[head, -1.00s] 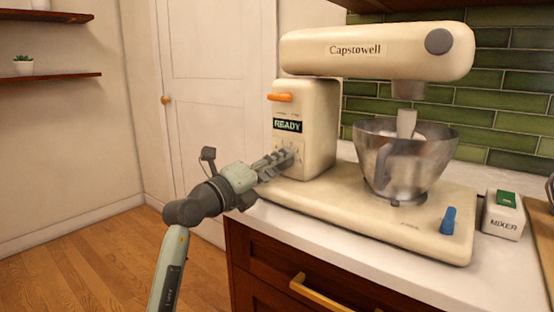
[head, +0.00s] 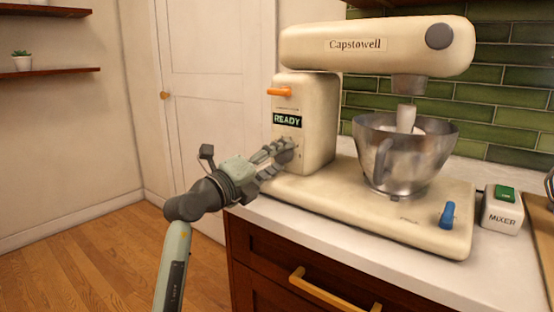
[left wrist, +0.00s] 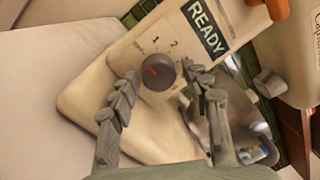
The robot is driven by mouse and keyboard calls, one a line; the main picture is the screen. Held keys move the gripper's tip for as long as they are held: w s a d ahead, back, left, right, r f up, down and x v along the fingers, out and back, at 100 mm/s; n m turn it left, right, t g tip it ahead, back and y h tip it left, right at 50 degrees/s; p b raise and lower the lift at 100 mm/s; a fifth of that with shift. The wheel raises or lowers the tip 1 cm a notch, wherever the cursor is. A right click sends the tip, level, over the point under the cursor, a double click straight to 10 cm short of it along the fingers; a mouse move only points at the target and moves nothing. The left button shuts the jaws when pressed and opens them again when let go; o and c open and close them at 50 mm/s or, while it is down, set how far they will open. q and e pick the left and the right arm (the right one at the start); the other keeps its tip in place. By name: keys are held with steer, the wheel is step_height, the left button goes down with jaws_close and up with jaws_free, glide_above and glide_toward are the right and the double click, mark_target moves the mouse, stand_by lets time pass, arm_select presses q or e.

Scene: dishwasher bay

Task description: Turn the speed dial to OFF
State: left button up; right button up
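The speed dial (left wrist: 158,71) is a dark round knob with a red mark, on the cream mixer (head: 306,110). In the left wrist view the mark slants toward the upper left, near a small label I cannot read clearly; "1" and "2" stand further right along the scale. My left gripper (head: 281,156) is open at the mixer's column. In the left wrist view its fingers (left wrist: 160,73) stand on either side of the dial, with visible gaps between them and the knob. My right gripper is not in view.
The display (head: 287,121) above the dial reads READY. An orange lever (head: 280,91) sticks out higher up. A steel bowl (head: 403,152) stands on the mixer's base, with a blue lever (head: 447,214). A white box (head: 502,212) marked MIXER has a green switch. Open floor lies left.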

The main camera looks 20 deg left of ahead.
arm_select(q)
steer(key=shift+f, duration=0.2)
steer(key=shift+s+a, duration=0.15)
steer(key=shift+s, duration=0.05)
steer(key=v, duration=0.7)
steer(key=shift+s+r, duration=0.2)
steer(key=shift+s, duration=0.1)
